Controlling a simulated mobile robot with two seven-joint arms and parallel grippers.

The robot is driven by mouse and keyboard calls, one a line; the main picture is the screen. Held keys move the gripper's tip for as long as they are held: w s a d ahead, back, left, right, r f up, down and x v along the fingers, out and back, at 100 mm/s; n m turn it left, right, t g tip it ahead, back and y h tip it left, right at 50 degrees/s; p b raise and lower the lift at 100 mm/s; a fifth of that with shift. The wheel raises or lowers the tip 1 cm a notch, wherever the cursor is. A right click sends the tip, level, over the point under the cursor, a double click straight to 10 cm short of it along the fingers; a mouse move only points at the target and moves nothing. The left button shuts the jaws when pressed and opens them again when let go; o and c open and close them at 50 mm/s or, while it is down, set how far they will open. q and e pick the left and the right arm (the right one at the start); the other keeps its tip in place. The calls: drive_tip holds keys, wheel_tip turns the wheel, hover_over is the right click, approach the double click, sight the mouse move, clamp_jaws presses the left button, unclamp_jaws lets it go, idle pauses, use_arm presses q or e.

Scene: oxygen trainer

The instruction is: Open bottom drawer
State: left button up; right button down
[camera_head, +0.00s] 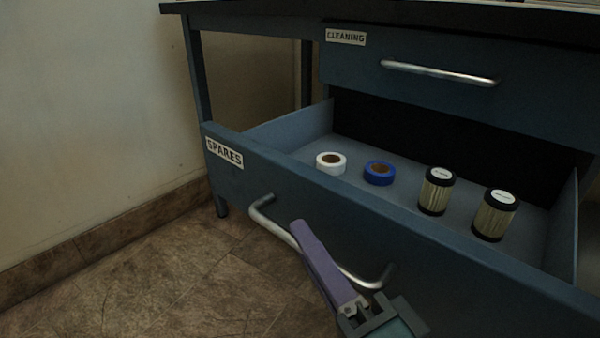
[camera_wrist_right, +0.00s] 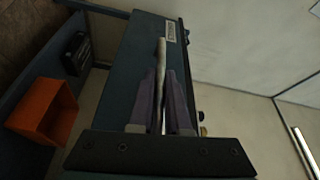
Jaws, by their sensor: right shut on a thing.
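The bottom drawer (camera_head: 400,240), labelled SPARES, is pulled well out of the blue-grey bench. Inside it lie a white tape roll (camera_head: 330,163), a blue tape roll (camera_head: 379,173) and two filter cartridges, the left one (camera_head: 436,191) and the right one (camera_head: 495,215). My right gripper (camera_head: 312,245) is at the drawer's silver handle (camera_head: 272,221), with its purple fingers shut on the bar. The handle also shows between the fingers in the right wrist view (camera_wrist_right: 161,60). My left gripper is not in view.
The drawer labelled CLEANING (camera_head: 450,85) above is shut, with its own silver handle (camera_head: 440,73). A wall with a brown skirting stands at the left. The tiled floor before the drawer is clear at the left. An orange bin (camera_wrist_right: 45,112) shows in the right wrist view.

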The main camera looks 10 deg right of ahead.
drive_tip(key=shift+s+a, duration=0.85)
drive_tip(key=shift+a, duration=0.25)
drive_tip(key=c, duration=0.9)
unclamp_jaws()
drive_tip(key=shift+s, duration=0.15)
drive_tip(key=p+v, duration=0.2)
drive_tip(key=v, duration=0.7)
drive_tip(key=shift+s+d, duration=0.1)
drive_tip(key=shift+s, duration=0.25)
